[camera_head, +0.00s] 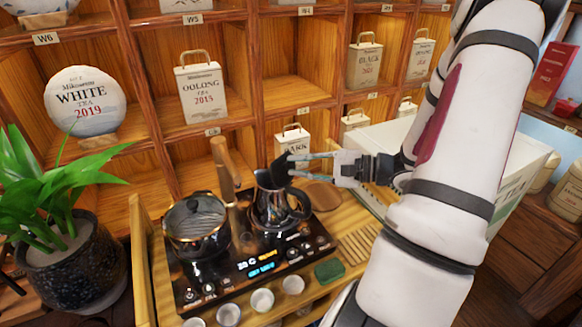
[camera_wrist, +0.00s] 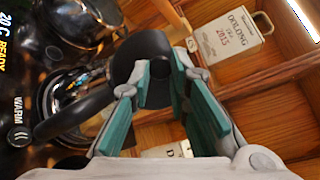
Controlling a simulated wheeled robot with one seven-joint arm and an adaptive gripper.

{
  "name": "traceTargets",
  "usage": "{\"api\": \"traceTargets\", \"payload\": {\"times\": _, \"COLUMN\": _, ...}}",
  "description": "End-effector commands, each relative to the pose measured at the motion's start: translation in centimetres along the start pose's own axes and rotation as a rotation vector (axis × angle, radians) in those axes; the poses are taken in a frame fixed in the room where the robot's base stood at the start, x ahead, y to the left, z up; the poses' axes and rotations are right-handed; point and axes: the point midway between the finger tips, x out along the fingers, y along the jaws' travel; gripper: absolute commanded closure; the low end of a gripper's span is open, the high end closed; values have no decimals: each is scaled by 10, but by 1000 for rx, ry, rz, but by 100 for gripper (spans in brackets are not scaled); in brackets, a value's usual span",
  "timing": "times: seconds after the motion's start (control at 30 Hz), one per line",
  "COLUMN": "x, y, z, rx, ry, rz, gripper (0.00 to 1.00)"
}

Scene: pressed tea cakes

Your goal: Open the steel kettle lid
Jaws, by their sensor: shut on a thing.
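The steel kettle (camera_head: 268,212) stands on the right side of the black double cooktop (camera_head: 215,284), its black handle toward the front right. Its black lid (camera_head: 280,171) is tilted at the top of the kettle, by my fingertips. My gripper (camera_head: 308,160) reaches in from the right with its jaws level. In the wrist view, the green finger pads of my gripper (camera_wrist: 165,88) are shut on the black lid (camera_wrist: 142,56) at its knob. The kettle body (camera_wrist: 82,92) shows to the left, behind its handle. I cannot tell whether the lid still touches the kettle rim.
A lidded glass pot (camera_head: 195,228) stands left of the kettle, and a wooden post (camera_head: 224,165) rises behind. Small cups (camera_head: 262,300) line the front. Shelves with tea tins (camera_head: 200,90) close off the back. A white box (camera_head: 385,150) stands at the right, behind my arm.

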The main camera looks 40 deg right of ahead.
Motion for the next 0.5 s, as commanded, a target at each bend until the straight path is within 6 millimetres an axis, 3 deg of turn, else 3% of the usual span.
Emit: {"api": "traceTargets", "payload": {"times": 0.5, "x": -8, "y": 8, "z": 0, "rx": -50, "ry": -75, "rz": -122, "gripper": 100}}
